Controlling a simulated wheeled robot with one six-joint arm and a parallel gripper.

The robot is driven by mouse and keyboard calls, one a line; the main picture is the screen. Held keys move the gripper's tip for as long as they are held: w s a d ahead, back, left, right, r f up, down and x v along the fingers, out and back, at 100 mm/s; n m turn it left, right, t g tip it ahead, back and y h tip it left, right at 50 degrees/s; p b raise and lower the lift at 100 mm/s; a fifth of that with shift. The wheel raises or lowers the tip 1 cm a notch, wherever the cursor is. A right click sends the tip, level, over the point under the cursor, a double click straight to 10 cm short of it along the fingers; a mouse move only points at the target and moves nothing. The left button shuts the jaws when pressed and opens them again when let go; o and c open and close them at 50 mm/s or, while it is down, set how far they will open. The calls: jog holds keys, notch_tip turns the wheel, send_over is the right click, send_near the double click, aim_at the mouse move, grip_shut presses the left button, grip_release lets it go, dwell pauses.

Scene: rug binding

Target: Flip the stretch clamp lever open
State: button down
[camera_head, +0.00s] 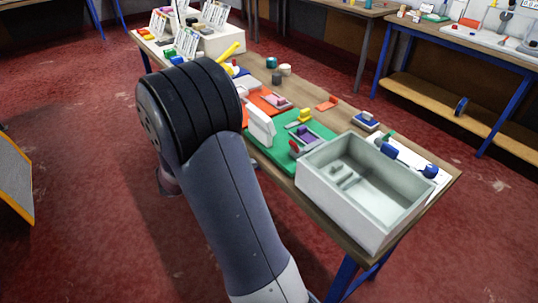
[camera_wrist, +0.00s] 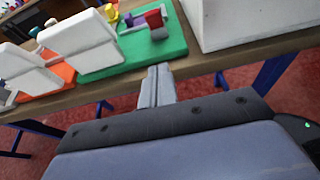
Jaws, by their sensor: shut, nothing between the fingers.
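A small purple clamp-like fixture (camera_head: 306,135) with a red lever (camera_head: 294,148) sits on a green board (camera_head: 279,152) on the workbench. In the wrist view, the red lever (camera_wrist: 154,18) stands up beside the purple part (camera_wrist: 134,20) on the green board (camera_wrist: 178,42). I cannot tell for certain whether the lever is open or closed. My gripper (camera_wrist: 157,72) is shut and empty, at the bench's near edge in the picture, below the red lever and apart from it. My arm hides it in the head view.
A white open bin (camera_head: 345,212) stands to the right of the green board; its wall (camera_wrist: 240,22) also shows in the wrist view. A white upright block (camera_head: 260,126) stands at the board's left. A yellow piece (camera_head: 304,115) sits behind the clamp.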

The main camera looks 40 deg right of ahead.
send_near(293, 148)
notch_tip(293, 148, down, 4)
jog(key=d, duration=0.2)
jog(key=shift+s+d+r+p, duration=0.1)
jog(key=shift+d+r+p, duration=0.3)
jog(key=shift+d, duration=0.5)
jog(key=shift+s+d+r+p, duration=0.1)
jog(key=shift+d+r+p, duration=0.2)
jog(key=shift+d, duration=0.65)
jog(key=shift+r, duration=0.1)
